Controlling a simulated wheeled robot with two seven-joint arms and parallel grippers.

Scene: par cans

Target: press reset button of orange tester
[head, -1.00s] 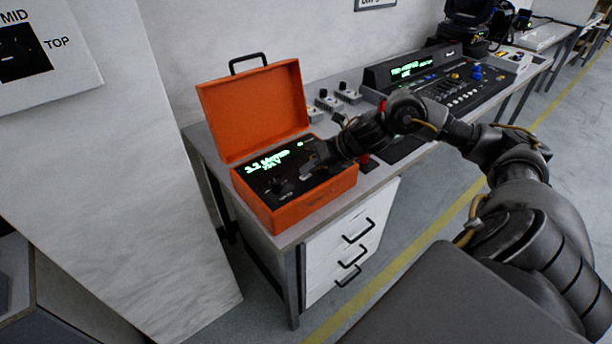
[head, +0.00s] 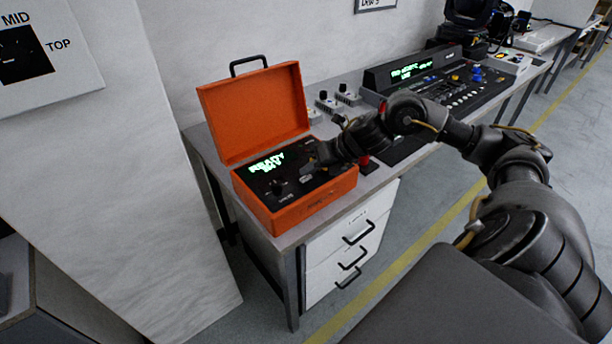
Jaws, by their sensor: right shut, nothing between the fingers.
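The orange tester (head: 300,213) is an orange case on the grey bench, its lid (head: 255,110) standing open at the back. Its black panel has a lit green display (head: 266,163) that reads "READY" with a smaller second line. A dark knob (head: 279,187) sits on the panel's front left. My right gripper (head: 306,176) is shut and reaches in from the right, its tips low over the right part of the panel. The reset button is not visible; the gripper may cover it. I cannot tell whether the tips touch the panel. My left gripper is not in view.
A lighting console (head: 440,90) stands on the bench at the right, with small grey boxes (head: 327,103) behind the tester. White drawers (head: 350,255) are under the bench. A pale panel (head: 110,200) stands at the left. The floor in front is clear.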

